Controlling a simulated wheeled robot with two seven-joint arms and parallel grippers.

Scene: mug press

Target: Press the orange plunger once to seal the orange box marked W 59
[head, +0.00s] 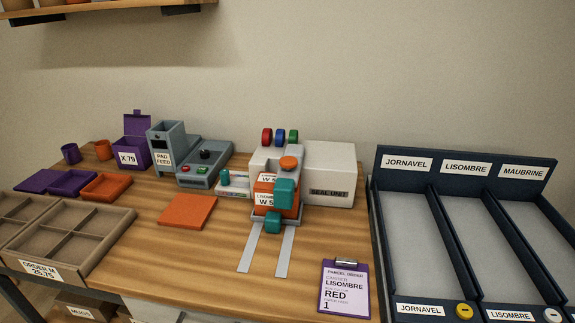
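The orange plunger (289,163) is a round knob on top of the grey seal unit (262,158), and it looks raised. The orange box (264,210) sits in the unit below the plunger, in a grey tray at the head of two pale rails. Its front has white labels reading "W 5", with the last digit hidden by a teal block (285,192). A second, smaller teal block (273,222) is at the tray's front. I cannot tell whether the box lid is fully closed. Neither of my grippers is in view.
A teal knob (224,178) stands left of the unit. A white housing marked SEAL UNIT (330,172) stands to its right. A pad feed machine (165,145), purple box (131,152) and orange pad (187,211) are left. A clipboard (344,289) lies at front right, beside the sorting rack (470,220).

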